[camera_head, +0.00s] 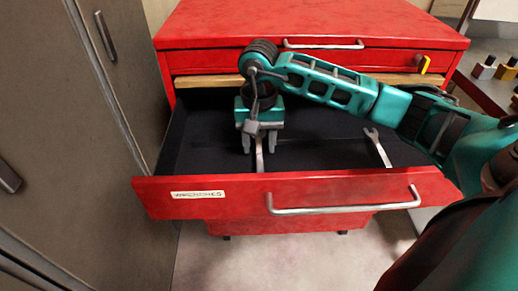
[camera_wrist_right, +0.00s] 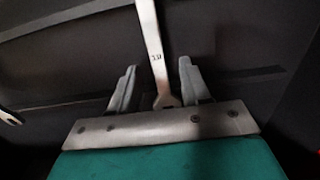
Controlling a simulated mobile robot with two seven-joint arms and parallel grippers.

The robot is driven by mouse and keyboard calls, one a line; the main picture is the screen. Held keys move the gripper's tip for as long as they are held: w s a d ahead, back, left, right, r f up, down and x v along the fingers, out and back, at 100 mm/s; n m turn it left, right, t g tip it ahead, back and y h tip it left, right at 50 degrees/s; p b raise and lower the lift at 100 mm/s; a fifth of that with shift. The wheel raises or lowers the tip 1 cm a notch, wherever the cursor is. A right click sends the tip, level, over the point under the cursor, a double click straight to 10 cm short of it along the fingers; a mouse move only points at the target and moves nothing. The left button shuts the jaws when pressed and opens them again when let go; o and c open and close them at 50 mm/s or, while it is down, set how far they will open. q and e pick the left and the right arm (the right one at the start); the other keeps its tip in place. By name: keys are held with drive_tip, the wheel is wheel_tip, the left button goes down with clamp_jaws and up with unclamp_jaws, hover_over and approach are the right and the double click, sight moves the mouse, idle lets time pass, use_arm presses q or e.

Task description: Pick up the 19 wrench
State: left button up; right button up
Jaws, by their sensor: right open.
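The 19 wrench (camera_wrist_right: 152,50) lies in the open drawer and carries a small marking that looks like "19" in the right wrist view. Its shaft also shows in the head view (camera_head: 259,158), partly hidden by my gripper and the drawer front. My right gripper (camera_wrist_right: 157,82) is open, with one finger on each side of the wrench and a visible gap to both. In the head view the right gripper (camera_head: 260,146) points down into the drawer, at its left part. My left gripper is not in view.
The red drawer (camera_head: 345,184), labelled "WRENCHES", is pulled out of the red cabinet (camera_head: 370,22). Another wrench (camera_head: 378,147) lies in it to the right. A grey locker (camera_head: 75,120) stands close on the left. Small items (camera_head: 484,68) stand on a surface at the right.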

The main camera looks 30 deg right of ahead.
drive_tip(key=shift+c, duration=0.5)
clamp_jaws()
